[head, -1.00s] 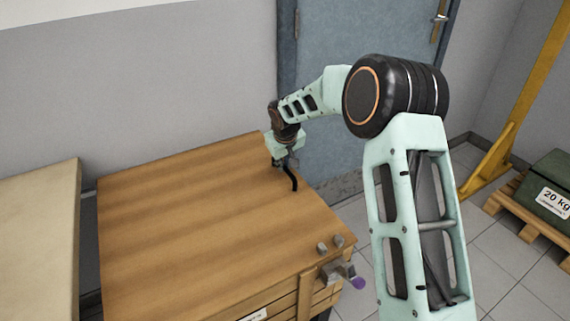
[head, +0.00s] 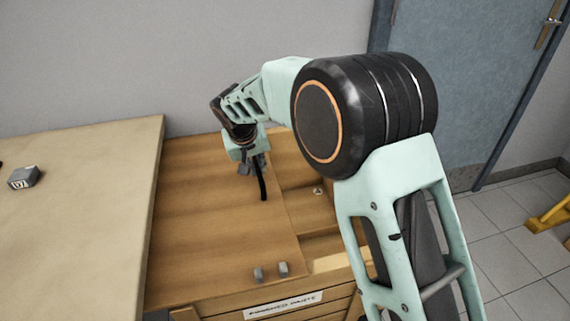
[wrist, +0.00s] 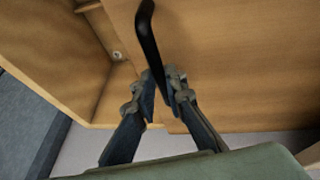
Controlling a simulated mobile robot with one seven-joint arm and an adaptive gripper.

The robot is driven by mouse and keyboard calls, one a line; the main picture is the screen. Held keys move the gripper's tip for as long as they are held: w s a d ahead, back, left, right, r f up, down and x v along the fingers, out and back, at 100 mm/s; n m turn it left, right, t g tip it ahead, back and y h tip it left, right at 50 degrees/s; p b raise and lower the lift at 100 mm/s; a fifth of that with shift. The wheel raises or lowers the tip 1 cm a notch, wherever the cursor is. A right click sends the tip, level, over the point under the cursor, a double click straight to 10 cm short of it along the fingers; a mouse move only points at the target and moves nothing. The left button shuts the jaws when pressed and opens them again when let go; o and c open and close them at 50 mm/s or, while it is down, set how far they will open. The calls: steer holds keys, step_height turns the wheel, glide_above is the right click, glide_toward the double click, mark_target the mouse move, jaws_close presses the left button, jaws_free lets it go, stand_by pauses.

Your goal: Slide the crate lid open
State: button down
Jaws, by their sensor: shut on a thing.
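The wooden crate (head: 330,265) stands with its flat brown lid (head: 205,215) shifted to the left. A strip of the inside (head: 315,215) lies open along the right. My gripper (head: 257,172) is shut on the black bent handle (head: 263,190) near the lid's right edge. In the wrist view, the fingers (wrist: 165,92) close around the handle (wrist: 148,38), and the open strip shows on the left. A small round metal part (head: 318,190) shows inside the crate. My arm hides the crate's right end.
A beige table (head: 80,220) stands close on the left, with a small grey block (head: 23,177) on it. A blue door (head: 460,90) is behind, with tiled floor at right.

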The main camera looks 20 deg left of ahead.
steer(key=p, duration=0.3)
glide_above(195, 195)
steer(key=c, duration=2)
jaws_free()
steer(key=shift+o, duration=0.2)
steer(key=v, duration=1.2)
